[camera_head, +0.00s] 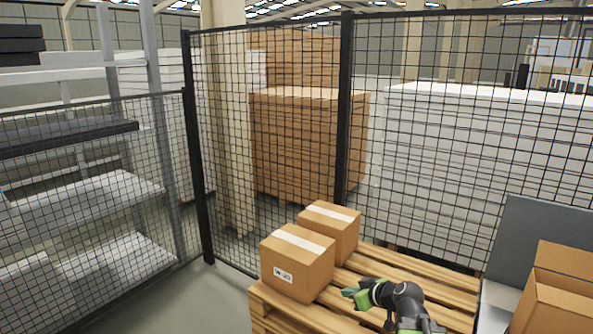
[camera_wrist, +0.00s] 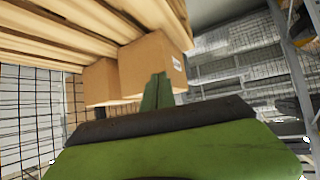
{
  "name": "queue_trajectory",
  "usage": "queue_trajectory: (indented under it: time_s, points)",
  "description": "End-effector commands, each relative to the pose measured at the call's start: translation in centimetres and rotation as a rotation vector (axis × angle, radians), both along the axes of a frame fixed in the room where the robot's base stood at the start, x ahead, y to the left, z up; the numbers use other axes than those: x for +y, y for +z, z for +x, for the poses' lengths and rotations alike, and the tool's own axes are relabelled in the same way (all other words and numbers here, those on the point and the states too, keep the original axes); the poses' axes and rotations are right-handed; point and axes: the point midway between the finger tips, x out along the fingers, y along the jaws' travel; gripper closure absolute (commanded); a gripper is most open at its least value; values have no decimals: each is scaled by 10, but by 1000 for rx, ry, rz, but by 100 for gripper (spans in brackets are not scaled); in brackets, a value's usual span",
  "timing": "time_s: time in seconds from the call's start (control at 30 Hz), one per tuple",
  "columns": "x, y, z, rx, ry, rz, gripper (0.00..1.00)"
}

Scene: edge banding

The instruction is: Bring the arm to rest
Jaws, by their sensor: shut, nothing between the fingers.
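My arm (camera_head: 405,302) reaches in from the bottom right in the head view, over the wooden pallet. Its green gripper (camera_head: 350,293) points left, close to the right side of the nearer cardboard box in the picture. In the wrist view the fingers of my gripper (camera_wrist: 157,92) are together and empty. Whether the fingers touch the box cannot be told. The wrist view looks tilted, with the pallet slats at the top.
Two taped cardboard boxes, a nearer one (camera_head: 297,268) and a farther one (camera_head: 331,228), stand on the pallet (camera_head: 375,322). An open carton (camera_head: 560,290) is at the right. Black mesh fencing (camera_head: 222,130) stands behind. Grey floor (camera_head: 190,300) is clear at lower left.

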Motion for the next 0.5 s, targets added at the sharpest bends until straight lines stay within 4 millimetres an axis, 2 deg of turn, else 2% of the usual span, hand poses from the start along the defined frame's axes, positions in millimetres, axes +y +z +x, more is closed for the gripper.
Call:
queue_trajectory:
  time_s: [0.03, 0.1, 0.17, 0.2, 0.27, 0.3, 0.4, 0.5]
  points:
    - [31, -18, -10, 70, 46, -19, 100]
    - [64, -43, -30, 194, 85, -59, 100]
    - [83, -65, -52, 324, 87, -107, 100]
    - [87, -80, -69, 424, 63, -148, 100]
    - [74, -95, -92, 567, -26, -207, 100]
    - [56, -101, -105, 650, -109, -237, 100]
    - [23, -109, -133, 807, -310, -288, 100]
    - [9, -110, -150, 900, -460, -292, 100]
